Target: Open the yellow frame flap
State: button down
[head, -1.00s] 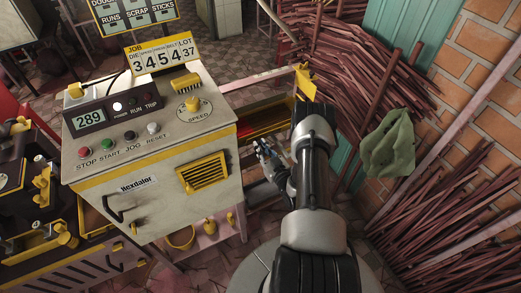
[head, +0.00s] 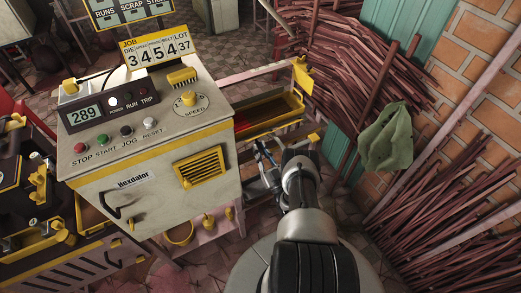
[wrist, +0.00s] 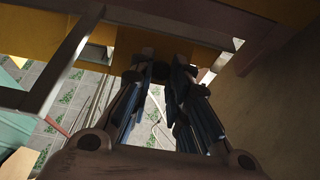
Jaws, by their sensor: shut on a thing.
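The yellow frame flap (head: 282,129) shows in the head view as a yellow bar low on the frame, right of the grey control box; my wrist partly covers this area. In the wrist view a broad yellow panel (wrist: 190,58) crosses the top, in shadow. My gripper (wrist: 165,68) has its fingertips together at this panel's lower edge, shut on it. In the head view my gripper (head: 262,152) is small and dark, just below the yellow bar. The exact contact is too dark to see clearly.
The grey control box (head: 150,150) with buttons and a yellow vent stands close left of my gripper. A yellow-edged trough (head: 270,110) runs behind it. Bundles of red-brown sticks (head: 345,60) and a green cloth (head: 387,140) are at the right.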

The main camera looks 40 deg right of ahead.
jog(key=c, duration=1.5)
grip_release()
jog(key=shift+o, duration=0.2)
jog(key=shift+r, duration=0.1)
